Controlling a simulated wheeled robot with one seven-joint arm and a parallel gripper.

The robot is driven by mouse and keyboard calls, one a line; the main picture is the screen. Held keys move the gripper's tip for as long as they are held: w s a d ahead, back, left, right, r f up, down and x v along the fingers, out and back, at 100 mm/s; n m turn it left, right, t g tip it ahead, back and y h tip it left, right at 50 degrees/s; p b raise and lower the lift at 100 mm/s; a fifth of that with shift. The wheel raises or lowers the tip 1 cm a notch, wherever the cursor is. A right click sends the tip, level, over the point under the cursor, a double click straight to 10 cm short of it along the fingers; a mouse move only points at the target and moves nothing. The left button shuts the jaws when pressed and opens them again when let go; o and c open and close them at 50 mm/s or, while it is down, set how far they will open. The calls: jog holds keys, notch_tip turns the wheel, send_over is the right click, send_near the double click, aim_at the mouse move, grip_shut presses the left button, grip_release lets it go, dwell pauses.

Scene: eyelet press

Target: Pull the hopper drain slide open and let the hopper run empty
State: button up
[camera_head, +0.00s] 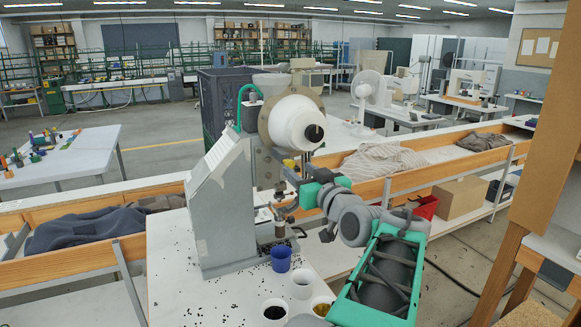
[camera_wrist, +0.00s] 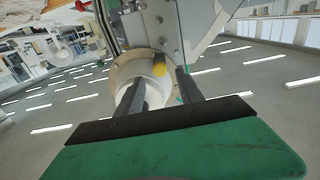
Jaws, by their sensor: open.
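The eyelet press (camera_head: 222,205) stands on the white bench, with a white rounded hopper (camera_head: 290,120) at its upper front. A small yellow knob (camera_head: 290,163), which looks like the handle of the drain slide, shows under the hopper. My gripper (camera_head: 287,182) is raised below the hopper, close to the knob. In the wrist view the two dark fingers of my gripper (camera_wrist: 160,76) are apart, and the yellow knob (camera_wrist: 158,69) appears between their tips. I cannot tell whether either finger touches it. The slide itself is mostly hidden, so its position is unclear.
A blue cup (camera_head: 281,258), a white cup (camera_head: 303,283) and further cups with dark and yellowish contents stand at the press's foot. Small black pieces are scattered on the bench (camera_head: 225,295). A wooden-edged trough with cloths runs behind. A wooden post (camera_head: 535,150) stands at right.

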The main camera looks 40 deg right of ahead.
aim_at(292, 164)
jog(key=p+x, duration=0.1)
jog(key=x, duration=0.5)
jog(key=shift+p, duration=0.4)
jog(key=shift+c, duration=0.5)
grip_shut()
jog(key=shift+f, duration=0.1)
